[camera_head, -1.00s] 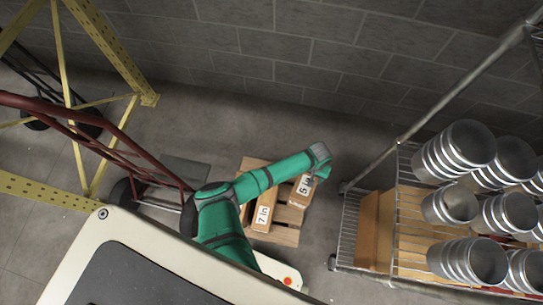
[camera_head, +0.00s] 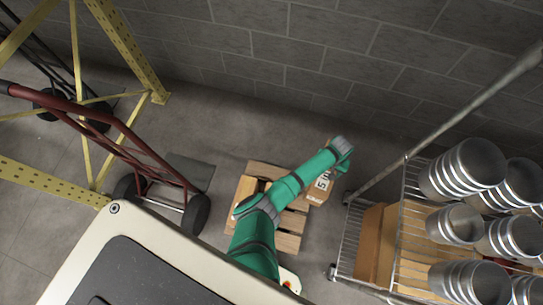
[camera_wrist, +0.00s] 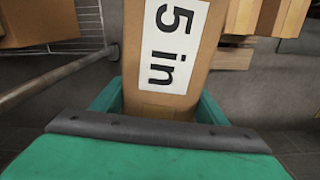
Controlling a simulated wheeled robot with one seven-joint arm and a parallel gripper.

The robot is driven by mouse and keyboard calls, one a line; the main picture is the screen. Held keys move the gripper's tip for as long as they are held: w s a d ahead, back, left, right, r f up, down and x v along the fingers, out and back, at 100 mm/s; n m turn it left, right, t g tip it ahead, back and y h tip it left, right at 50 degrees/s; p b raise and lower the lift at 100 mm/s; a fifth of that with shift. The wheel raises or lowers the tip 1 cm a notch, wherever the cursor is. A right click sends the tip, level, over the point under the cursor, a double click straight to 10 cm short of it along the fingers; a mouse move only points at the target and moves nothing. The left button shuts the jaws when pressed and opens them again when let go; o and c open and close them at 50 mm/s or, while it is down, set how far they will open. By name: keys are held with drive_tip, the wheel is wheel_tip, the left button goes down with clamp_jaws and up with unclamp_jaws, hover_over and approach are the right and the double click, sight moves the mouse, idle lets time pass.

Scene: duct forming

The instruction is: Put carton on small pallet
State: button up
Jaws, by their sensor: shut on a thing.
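The carton marked "5 in" (camera_head: 320,187) is brown with a white label and shows at the upper right edge of the small pallet in the head view. My gripper (camera_head: 341,158) is shut on it. In the wrist view the carton (camera_wrist: 172,50) stands between the teal jaws of my gripper (camera_wrist: 158,105). The small wooden pallet (camera_head: 288,241) lies on the floor, partly hidden by my arm. In the wrist view, wooden slats of the pallet (camera_wrist: 234,52) show right of the carton. Whether the carton touches the pallet cannot be told.
A wire rack (camera_head: 352,240) with metal buckets and brown boxes stands at right. A red hand truck (camera_head: 120,130) and yellow frame (camera_head: 75,110) are at left. A block wall (camera_head: 300,60) runs behind.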

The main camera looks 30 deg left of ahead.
drive_tip(key=shift+n, duration=0.6)
drive_tip(key=s+a+f, duration=0.1)
drive_tip(key=s+f, duration=0.1)
drive_tip(key=s+a+f, duration=0.1)
drive_tip(key=s+f, duration=0.1)
drive_tip(key=s+a+f, duration=0.1)
drive_tip(key=s, duration=0.1)
drive_tip(key=shift+s+a+f, duration=0.25)
drive_tip(key=shift+a+f, duration=0.1)
drive_tip(key=shift+f, duration=0.05)
drive_tip(key=s+a+f, duration=0.1)
drive_tip(key=s+f, duration=0.3)
drive_tip(key=s, duration=0.3)
drive_tip(key=s+f, duration=0.3)
drive_tip(key=s, duration=0.5)
wheel_tip(320, 180, down, 10)
drive_tip(key=shift+w+a, duration=0.15)
drive_tip(key=shift+w, duration=0.05)
drive_tip(key=shift+f, duration=0.2)
drive_tip(key=o, duration=2.1)
